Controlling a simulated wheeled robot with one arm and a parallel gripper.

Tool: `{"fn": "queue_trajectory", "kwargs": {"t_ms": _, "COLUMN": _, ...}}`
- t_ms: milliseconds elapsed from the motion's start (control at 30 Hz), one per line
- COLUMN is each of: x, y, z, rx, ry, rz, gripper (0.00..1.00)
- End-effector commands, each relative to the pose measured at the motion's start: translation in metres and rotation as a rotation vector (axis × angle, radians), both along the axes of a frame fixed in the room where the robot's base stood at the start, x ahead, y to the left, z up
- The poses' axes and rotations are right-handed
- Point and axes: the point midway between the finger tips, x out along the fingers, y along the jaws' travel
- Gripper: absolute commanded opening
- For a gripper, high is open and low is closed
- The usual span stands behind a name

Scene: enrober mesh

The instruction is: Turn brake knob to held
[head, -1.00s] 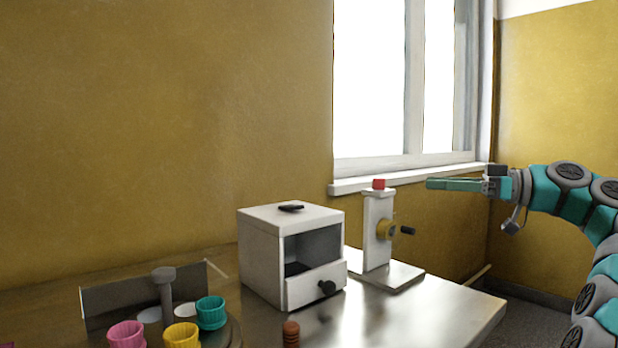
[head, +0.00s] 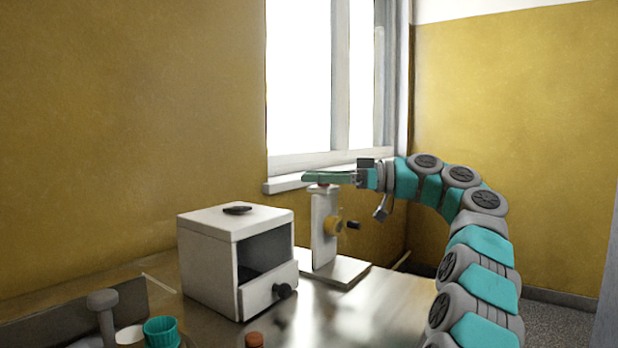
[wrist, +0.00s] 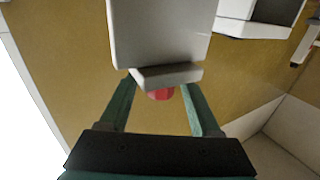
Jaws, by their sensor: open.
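A white post (head: 322,225) stands on a flat white base on the table. A small red knob on its top shows in the wrist view (wrist: 161,94), partly hidden by the post's pale top plate; in the head view my fingers cover most of it. A yellow hub (head: 333,224) with a black crank handle (head: 352,225) is on the post's side. My gripper (head: 308,177) is open and level at the post's top. In the wrist view its teal fingers lie on either side of the red knob. I cannot tell whether they touch it.
A white box (head: 208,262) with an open front and a black-knobbed drawer stands left of the post. A teal cup (head: 162,332) and a grey pedestal (head: 104,305) are at the lower left. The window sill (head: 285,184) is behind the gripper.

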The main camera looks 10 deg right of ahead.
Motion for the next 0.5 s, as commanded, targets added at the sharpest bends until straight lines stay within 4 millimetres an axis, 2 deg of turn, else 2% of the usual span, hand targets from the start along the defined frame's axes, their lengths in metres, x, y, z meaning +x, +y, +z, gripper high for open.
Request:
{"fn": "queue_trajectory", "kwargs": {"t_ms": 200, "x": 0.005, "y": 0.015, "z": -0.002, "rx": -0.001, "ry": 0.003, "rz": 0.002, "gripper": 0.64}}
{"fn": "queue_trajectory", "kwargs": {"t_ms": 500, "x": 0.006, "y": 0.016, "z": -0.001, "rx": -0.001, "ry": 0.003, "rz": 0.000, "gripper": 0.62}}
